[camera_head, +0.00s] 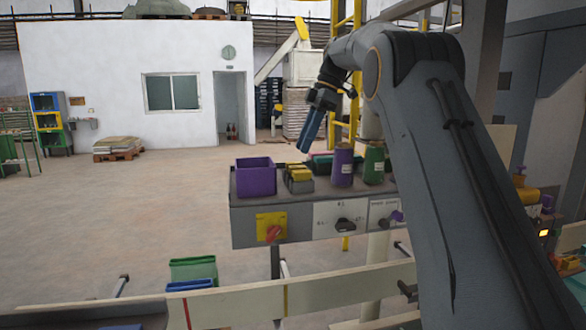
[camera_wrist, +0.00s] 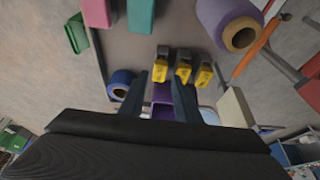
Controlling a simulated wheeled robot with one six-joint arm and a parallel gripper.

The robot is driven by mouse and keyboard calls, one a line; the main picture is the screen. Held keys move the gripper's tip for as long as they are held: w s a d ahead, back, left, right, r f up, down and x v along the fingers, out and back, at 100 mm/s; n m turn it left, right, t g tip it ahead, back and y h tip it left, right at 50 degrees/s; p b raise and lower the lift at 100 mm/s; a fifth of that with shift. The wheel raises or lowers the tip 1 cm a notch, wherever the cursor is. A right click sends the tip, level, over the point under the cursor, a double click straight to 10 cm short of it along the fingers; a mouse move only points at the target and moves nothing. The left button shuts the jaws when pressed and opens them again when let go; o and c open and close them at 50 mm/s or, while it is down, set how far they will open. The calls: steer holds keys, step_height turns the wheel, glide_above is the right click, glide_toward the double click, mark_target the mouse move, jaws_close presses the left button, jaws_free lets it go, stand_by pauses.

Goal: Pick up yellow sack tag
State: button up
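Three yellow sack tags (camera_wrist: 183,72) lie side by side in the wrist view, each in a dark grey holder. In the head view the yellow tags (camera_head: 299,174) sit in the holder on the grey shelf, between a purple bin and a purple spool. My gripper (camera_wrist: 161,80) shows two dark blue fingers with a gap between them. The tags lie just beyond the fingertips, from the middle to the right. In the head view my gripper (camera_head: 306,150) hangs above the shelf, apart from the tags. Nothing shows held.
A purple bin (camera_head: 256,178) stands left of the tags. A purple spool (camera_head: 342,165) and a green spool (camera_head: 374,163) stand to the right. A blue spool (camera_wrist: 121,83) lies left of my fingers in the wrist view. Switches line the shelf front (camera_head: 338,216).

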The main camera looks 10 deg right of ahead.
steer(key=shift+p+x, duration=1)
steer(key=shift+x, duration=1.5)
jaws_close()
